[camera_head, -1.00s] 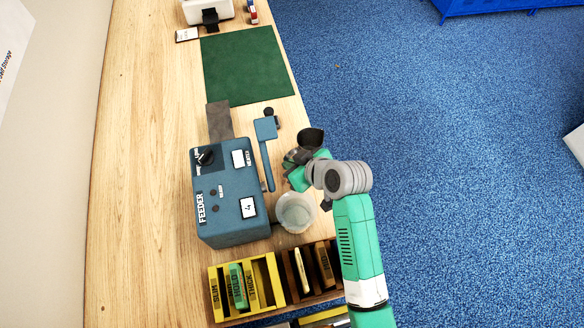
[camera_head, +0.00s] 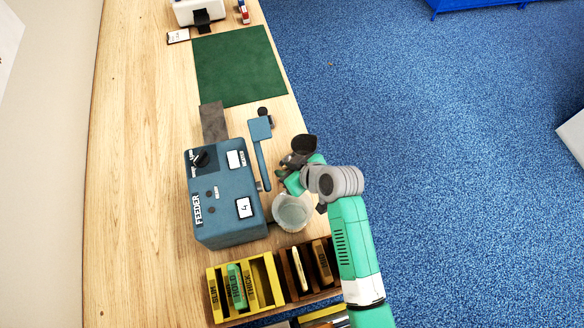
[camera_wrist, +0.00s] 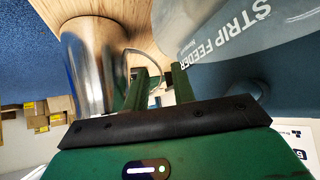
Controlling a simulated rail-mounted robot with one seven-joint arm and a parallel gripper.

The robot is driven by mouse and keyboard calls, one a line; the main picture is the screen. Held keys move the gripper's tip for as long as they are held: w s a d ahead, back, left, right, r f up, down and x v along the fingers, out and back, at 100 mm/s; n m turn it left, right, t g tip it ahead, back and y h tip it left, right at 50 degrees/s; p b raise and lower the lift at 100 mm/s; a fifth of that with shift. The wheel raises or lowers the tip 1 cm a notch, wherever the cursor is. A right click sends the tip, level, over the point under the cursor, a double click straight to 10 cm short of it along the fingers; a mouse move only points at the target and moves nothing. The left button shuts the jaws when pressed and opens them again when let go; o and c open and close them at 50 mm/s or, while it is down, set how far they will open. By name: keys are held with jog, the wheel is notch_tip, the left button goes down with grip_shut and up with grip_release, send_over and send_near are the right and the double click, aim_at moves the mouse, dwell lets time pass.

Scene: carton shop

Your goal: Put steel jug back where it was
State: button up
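The steel jug shows in the wrist view (camera_wrist: 88,65) as a shiny metal cylinder left of my fingers. Its looped handle reaches between the two green fingers of my gripper (camera_wrist: 160,88), which are close together on it. In the head view the jug (camera_head: 305,143) shows a dark open mouth near the bench's right edge, just beyond my gripper (camera_head: 293,172). My wrist partly hides the gripper there. I cannot tell whether the jug's base touches the bench.
The blue feeder (camera_head: 225,219) stands left of my gripper, its lever (camera_head: 260,150) close by. A translucent tub (camera_head: 292,213) stands nearer. Yellow (camera_head: 274,276) and brown racks hold blocks in front. The green mat (camera_head: 240,65) is clear.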

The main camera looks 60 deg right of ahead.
jog(key=v, duration=1.2)
